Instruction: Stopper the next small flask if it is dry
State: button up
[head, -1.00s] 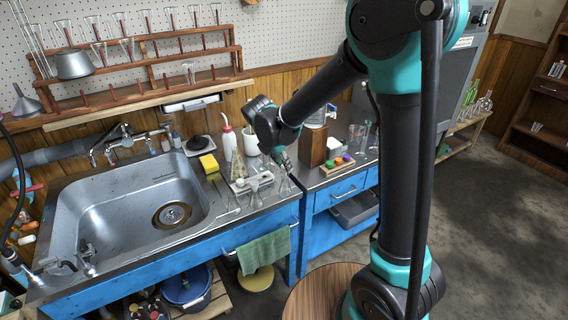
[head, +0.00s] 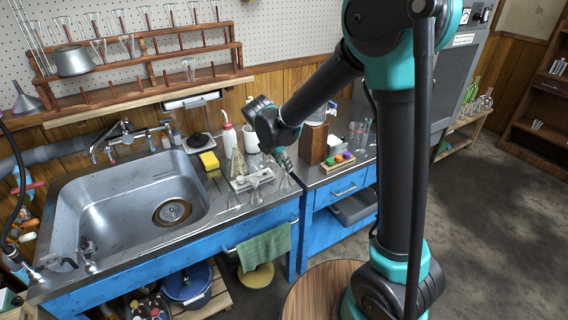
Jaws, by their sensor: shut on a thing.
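My gripper (head: 284,162) points down over the front right part of the sink counter. It is shut on what looks like the neck of a small clear conical flask (head: 286,186), which shows just below the fingertips. The fingers are small and dark here, so the grip is unclear. Other small clear flasks stand to the left, one near the counter's front edge (head: 233,201) and one beside it (head: 256,196). Coloured stoppers (head: 341,158) sit on a wooden block at the right. I cannot tell whether any flask is wet inside.
The steel sink (head: 120,205) is at the left. A brown wooden box (head: 313,143) stands close behind the gripper's right. A green towel (head: 264,248) hangs in front.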

jog(key=shift+f, duration=0.5)
dwell(0.6)
jog(key=o, duration=0.9)
jog(key=shift+c, duration=0.2)
jog(key=shift+r, duration=0.1)
